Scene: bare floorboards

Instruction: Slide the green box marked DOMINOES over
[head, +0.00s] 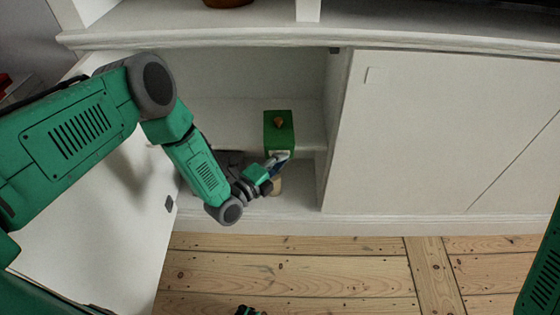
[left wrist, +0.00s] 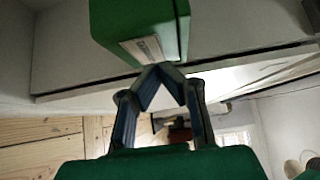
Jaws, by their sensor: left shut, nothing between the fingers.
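My left gripper (head: 281,158) is in front of the box's lower front. Its fingertips (left wrist: 160,68) meet in a point close to the label, shut and empty. I cannot tell whether they touch the box.
The shelf (head: 230,112) is clear left of the box. The cabinet's open door (head: 95,215) stands at the left, and a closed panel (head: 430,130) covers the right. A pale beige thing (head: 276,185) shows below the shelf. Bare floorboards (head: 290,265) lie in front.

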